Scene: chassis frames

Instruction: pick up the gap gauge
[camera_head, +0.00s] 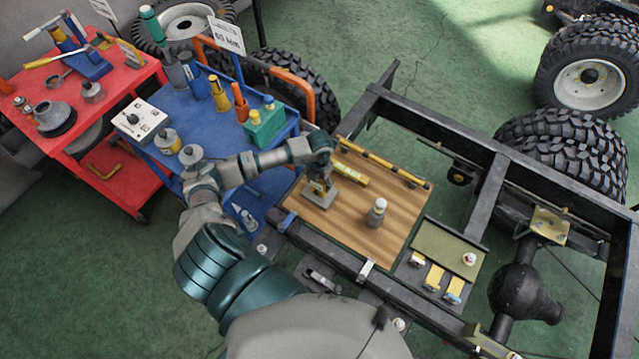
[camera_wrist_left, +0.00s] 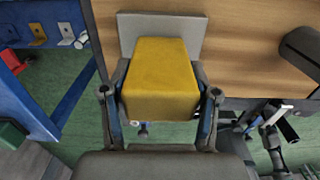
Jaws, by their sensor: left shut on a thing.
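The gap gauge appears to be the yellow block (camera_wrist_left: 160,75) with a flat grey plate (camera_wrist_left: 178,28) behind it in the left wrist view. My left gripper (camera_wrist_left: 159,96) has its fingers on both sides of the yellow block and is shut on it. In the head view my left gripper (camera_head: 320,182) is above the left part of the wooden board (camera_head: 345,228). The grey plate also shows there below the fingers (camera_head: 318,199), and I cannot tell whether it touches the board. The gripper hides most of the block. My right gripper is not in view.
A yellow bar (camera_head: 350,173) and a long black-and-yellow rod (camera_head: 385,161) lie near the board's far edge. A grey cylinder (camera_head: 376,212) stands right of the gripper. A blue cart (camera_head: 190,130) with tools stands left. The dark chassis frame (camera_head: 440,130) surrounds the board.

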